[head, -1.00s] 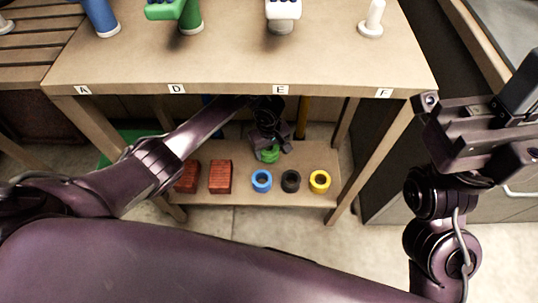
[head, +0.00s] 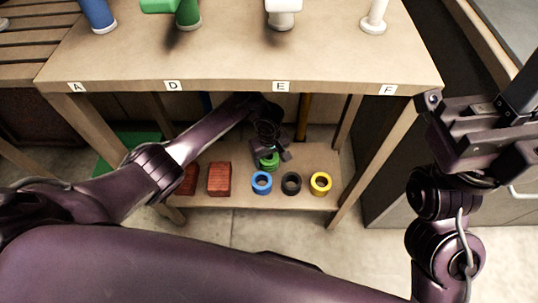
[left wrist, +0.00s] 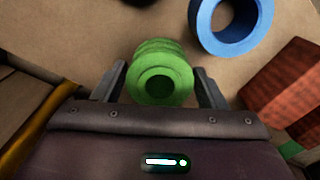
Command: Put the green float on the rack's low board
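The green float (head: 268,162), a ribbed ring with a hole, appears to stand upright on the rack's low board (head: 232,203), behind the blue ring; its contact with the board is not clearly shown. My left gripper (head: 271,157) reaches under the rack's top and is over the float. In the left wrist view the float (left wrist: 163,75) is between the fingers, with a narrow gap beside the left one, so the gripper (left wrist: 160,78) looks open around it. My right gripper (head: 440,103) is at the right, outside the rack; its finger gap is unclear.
On the low board stand a blue ring (head: 262,183), a black ring (head: 291,182), a yellow ring (head: 320,183) and red blocks (head: 219,179). The rack's top board (head: 240,60) is above my left forearm. Rack legs (head: 371,165) stand at the sides.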

